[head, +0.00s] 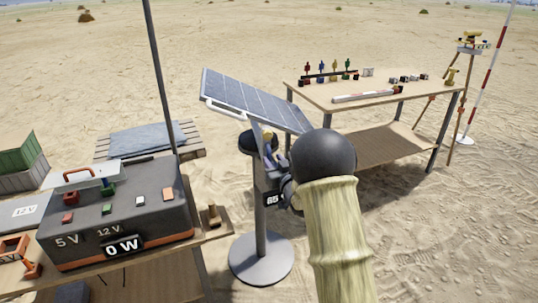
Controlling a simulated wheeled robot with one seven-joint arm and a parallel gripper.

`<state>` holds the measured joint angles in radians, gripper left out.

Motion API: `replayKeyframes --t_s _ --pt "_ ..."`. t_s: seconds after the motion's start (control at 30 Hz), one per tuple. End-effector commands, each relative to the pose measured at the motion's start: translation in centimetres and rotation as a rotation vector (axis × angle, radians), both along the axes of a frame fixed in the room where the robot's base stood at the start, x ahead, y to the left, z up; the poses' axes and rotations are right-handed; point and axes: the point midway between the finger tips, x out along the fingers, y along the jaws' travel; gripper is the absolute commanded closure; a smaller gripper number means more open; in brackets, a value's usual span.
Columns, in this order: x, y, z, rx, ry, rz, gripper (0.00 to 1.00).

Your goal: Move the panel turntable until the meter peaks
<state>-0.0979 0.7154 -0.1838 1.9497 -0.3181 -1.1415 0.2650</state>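The tilted blue solar panel (255,100) stands on a grey post with a round base (260,262). A dark round turntable head (257,141) sits under the panel. My gripper (270,165) is at the post, just below the panel's lower edge. My black round joint and pale arm link hide part of it. I cannot make out its fingers or whether it touches the panel's mount.
The meter box (115,210) stands on a wooden bench at left, with small coloured blocks on top. A pallet (150,140) with a grey sheet lies behind. A wooden table (420,98) with small items stands at right, near a tripod (468,50). Open sand lies at lower right.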

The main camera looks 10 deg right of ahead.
Motion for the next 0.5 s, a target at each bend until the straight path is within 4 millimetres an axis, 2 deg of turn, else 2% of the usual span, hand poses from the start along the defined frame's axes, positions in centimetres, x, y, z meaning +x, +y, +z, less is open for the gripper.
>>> replayKeyframes --t_s 0.23,0.5 --pt "3.3 0.9 0.0 0.000 -0.001 0.001 0.66" --pt "4.5 1.2 0.0 0.000 0.000 0.000 0.66"
